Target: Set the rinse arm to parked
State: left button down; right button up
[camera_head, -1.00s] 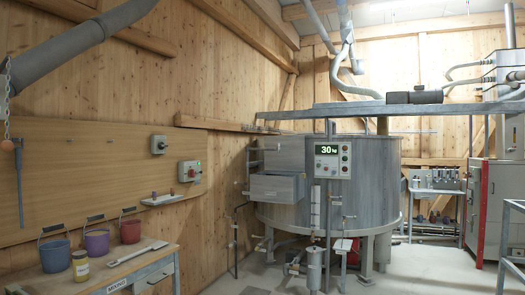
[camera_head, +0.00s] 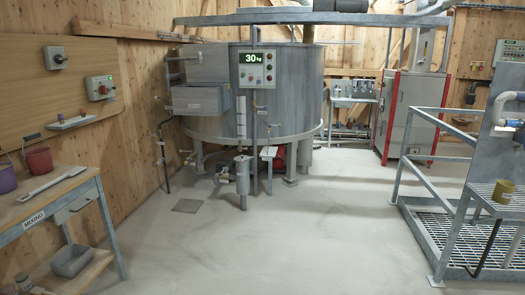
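I cannot single out a rinse arm with certainty. At the right a grey metal stand (camera_head: 508,150) carries a pale bent pipe (camera_head: 507,104) and a blue fitting (camera_head: 519,137). A dark bent bar (camera_head: 486,246) hangs down below a small grated shelf (camera_head: 500,196) there. The big grey mixing tank (camera_head: 290,110) stands at the back, with a control box (camera_head: 256,69) reading 30 kg. Pipes and valves (camera_head: 242,172) sit at its lower front. Neither of my grippers is in view.
A workbench (camera_head: 50,205) marked MIXING stands at the left, with buckets on it. A railed platform with a grated floor (camera_head: 455,236) stands at the right. A red and grey cabinet (camera_head: 411,112) is at the back. The pale floor (camera_head: 270,235) between is clear.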

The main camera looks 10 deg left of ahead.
aim_at(166, 60)
jog(key=i+z, duration=0.1)
jog(key=i, duration=2.25)
jog(key=i+u, duration=0.1)
jog(key=i, duration=0.8)
jog(key=i+l+u, duration=0.1)
jog(key=i, duration=0.8)
jog(key=i+l+u, duration=0.1)
jog(key=i, duration=0.8)
jog(key=i+u, duration=0.25)
jog(key=i, duration=0.35)
jog(key=i+l+u, duration=0.2)
jog(key=i, duration=0.45)
jog(key=j, duration=0.1)
